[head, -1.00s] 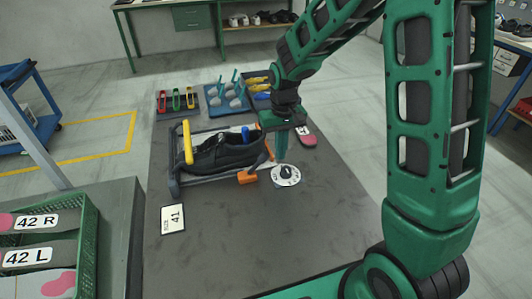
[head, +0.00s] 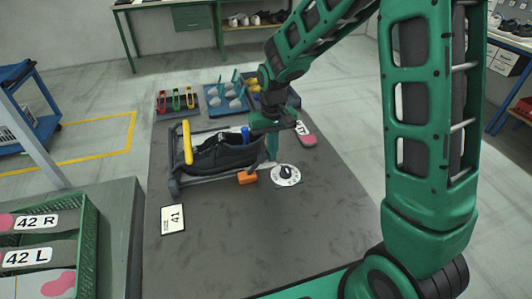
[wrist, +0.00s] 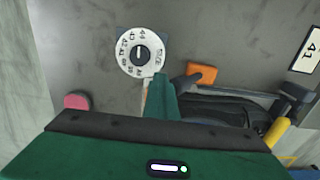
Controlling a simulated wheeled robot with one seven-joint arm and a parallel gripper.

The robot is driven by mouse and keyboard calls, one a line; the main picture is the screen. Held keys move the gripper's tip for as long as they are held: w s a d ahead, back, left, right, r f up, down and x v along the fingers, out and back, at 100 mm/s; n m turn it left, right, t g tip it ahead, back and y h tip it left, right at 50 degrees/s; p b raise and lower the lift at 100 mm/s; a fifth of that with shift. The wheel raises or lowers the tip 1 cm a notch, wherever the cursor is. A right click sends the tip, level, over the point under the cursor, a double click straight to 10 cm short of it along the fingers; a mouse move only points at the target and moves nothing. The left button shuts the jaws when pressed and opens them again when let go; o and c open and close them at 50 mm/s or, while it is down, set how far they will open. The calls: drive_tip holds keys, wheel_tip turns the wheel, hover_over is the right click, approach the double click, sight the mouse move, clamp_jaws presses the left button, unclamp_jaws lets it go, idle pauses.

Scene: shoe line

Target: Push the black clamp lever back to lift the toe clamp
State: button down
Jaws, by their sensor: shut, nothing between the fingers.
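A black shoe (head: 225,155) lies in a grey frame (head: 205,181) on the dark table, with a yellow bar (head: 187,142) across its left end. The shoe also shows in the wrist view (wrist: 215,110). My gripper (head: 271,152) is shut and empty, pointing down at the frame's right end. In the wrist view its green finger (wrist: 163,98) stands close beside a dark rounded piece (wrist: 186,84); I cannot tell whether this is the clamp lever or whether they touch. The gripper hides part of that end in the head view.
An orange block (head: 246,177) sits at the frame's front right corner. A white numbered dial (head: 285,176) with a black knob lies just right of it. A card marked 41 (head: 173,219) is in front. Trays with tools stand behind. The table's front is clear.

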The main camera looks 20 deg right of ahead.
drive_tip(key=shift+a+f, duration=0.1)
drive_tip(key=shift+a, duration=0.25)
idle(0.3)
drive_tip(key=shift+d, duration=0.85)
wheel_tip(320, 180, up, 9)
idle(0.8)
